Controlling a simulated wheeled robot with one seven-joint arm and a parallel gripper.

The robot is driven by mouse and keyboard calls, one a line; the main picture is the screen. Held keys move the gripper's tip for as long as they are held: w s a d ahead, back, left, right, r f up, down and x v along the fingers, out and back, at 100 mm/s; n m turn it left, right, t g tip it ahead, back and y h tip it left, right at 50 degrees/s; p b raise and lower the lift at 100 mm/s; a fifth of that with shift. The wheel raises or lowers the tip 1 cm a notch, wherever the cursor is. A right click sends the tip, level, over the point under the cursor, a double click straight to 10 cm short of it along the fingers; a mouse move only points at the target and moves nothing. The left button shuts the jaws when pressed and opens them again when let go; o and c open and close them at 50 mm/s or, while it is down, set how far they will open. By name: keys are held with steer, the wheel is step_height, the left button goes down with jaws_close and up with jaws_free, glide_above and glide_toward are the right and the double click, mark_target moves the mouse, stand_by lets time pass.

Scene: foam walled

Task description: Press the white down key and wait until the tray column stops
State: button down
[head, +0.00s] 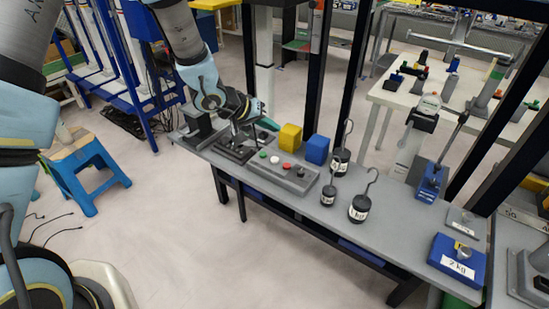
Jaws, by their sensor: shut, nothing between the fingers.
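A grey key box (268,172) lies on the long grey bench. It carries a green key, a red key (287,166), a small white key (274,160) between them, and a dark knob at its right end. My gripper (237,130) is shut and empty, low over the bench to the left of the key box. It is apart from the white key, and its fingertips are small and dark against a black block. A pale upright column (405,150) with a dark tray top (424,121) stands behind the bench at the right; a rounded clear object rests on the tray.
A yellow block (290,137) and a blue block (317,150) stand behind the key box. Several black hooked weights (359,208) stand to its right. Black frame posts (316,75) rise behind the bench. A blue stool (88,168) stands on the floor at left.

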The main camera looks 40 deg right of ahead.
steer(key=shift+f, duration=0.15)
steer(key=b, duration=0.7)
glide_above(272, 162)
step_height(272, 162, down, 6)
steer(key=shift+f, duration=0.25)
steer(key=shift+f+b, duration=0.5)
steer(key=shift+f, duration=0.5)
stand_by(0.9)
steer(key=shift+f, duration=0.4)
